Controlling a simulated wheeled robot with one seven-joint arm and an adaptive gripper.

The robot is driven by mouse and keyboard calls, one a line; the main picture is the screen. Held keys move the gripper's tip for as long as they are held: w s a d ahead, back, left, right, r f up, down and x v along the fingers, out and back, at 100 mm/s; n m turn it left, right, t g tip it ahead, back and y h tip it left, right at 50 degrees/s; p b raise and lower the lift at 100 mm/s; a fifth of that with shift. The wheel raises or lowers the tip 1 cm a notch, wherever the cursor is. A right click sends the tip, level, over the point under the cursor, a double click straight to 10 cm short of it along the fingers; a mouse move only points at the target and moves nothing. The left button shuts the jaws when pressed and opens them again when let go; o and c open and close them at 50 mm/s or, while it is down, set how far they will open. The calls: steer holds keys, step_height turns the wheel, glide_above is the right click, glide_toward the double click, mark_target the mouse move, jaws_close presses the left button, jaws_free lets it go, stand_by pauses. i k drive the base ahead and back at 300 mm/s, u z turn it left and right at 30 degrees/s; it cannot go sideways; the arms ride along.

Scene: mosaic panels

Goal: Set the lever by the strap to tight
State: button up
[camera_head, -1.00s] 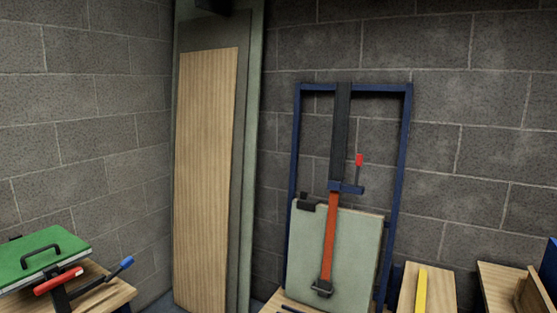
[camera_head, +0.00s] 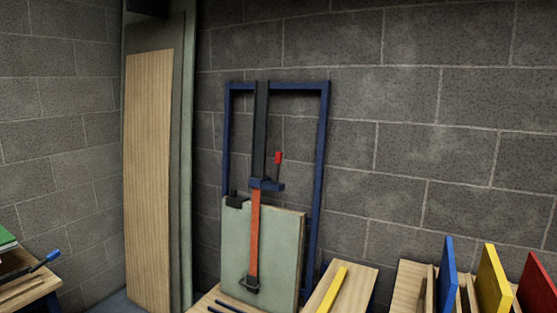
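A lever with a red grip (camera_head: 278,158) stands upright on a dark blue bracket (camera_head: 268,185) in the middle of the head view. An orange strap (camera_head: 254,232) runs down from the bracket to a dark hook (camera_head: 250,285). It lies over a pale green panel (camera_head: 285,258). A dark upright bar (camera_head: 261,130) rises behind the bracket to the top of a blue frame (camera_head: 322,150) at the wall. My gripper does not show in the view.
Tall leaning boards (camera_head: 150,180) stand left of the frame. A wooden block with a yellow strip (camera_head: 332,290) is right of the panel. Further right, a wooden rack holds blue (camera_head: 447,275), yellow (camera_head: 492,280) and red (camera_head: 537,285) panels. A blue-tipped handle (camera_head: 46,260) shows at lower left.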

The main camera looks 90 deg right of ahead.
mark_target(278, 155)
steer(key=k, duration=0.55)
steer(key=z, duration=2.3)
steer(key=i, duration=0.5)
